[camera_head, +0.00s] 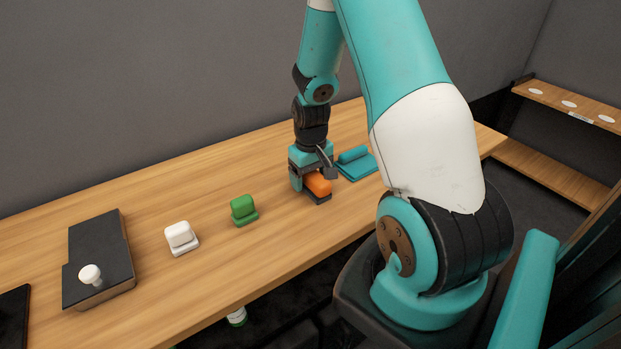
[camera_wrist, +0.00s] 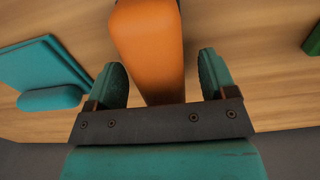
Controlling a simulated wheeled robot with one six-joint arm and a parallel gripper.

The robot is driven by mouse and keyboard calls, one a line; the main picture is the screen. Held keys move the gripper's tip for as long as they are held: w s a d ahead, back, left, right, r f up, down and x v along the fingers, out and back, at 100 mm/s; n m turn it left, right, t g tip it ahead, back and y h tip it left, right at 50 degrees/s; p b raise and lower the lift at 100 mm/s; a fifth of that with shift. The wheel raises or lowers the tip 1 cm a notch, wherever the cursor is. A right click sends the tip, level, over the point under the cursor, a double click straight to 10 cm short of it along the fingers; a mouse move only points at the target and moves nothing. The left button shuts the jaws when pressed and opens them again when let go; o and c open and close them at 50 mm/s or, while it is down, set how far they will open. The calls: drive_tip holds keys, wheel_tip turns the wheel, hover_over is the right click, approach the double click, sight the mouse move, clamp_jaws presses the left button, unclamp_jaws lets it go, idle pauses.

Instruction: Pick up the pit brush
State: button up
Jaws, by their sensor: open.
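The orange object (camera_head: 318,184) has a rounded orange top on a dark base and sits on the wooden table; it looks like the pit brush, though no label shows. My gripper (camera_head: 310,178) is down at it, pointing at the table. In the wrist view the orange body (camera_wrist: 150,45) runs between the two teal fingers of my open gripper (camera_wrist: 161,78). The far end of the orange object is cut off by the frame edge.
A teal flat piece with a raised bar (camera_head: 357,163) lies close behind to the right. A green block (camera_head: 243,210) and a white block (camera_head: 181,238) stand to the left. A dark board (camera_head: 100,250) bears a white knob (camera_head: 90,274). A shelf (camera_head: 570,104) is at right.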

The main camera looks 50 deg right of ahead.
drive_tip(key=shift+f, duration=0.1)
drive_tip(key=shift+c, duration=0.3)
drive_tip(key=c, duration=1)
wheel_tip(320, 180, up, 20)
drive_tip(key=shift+r, duration=0.1)
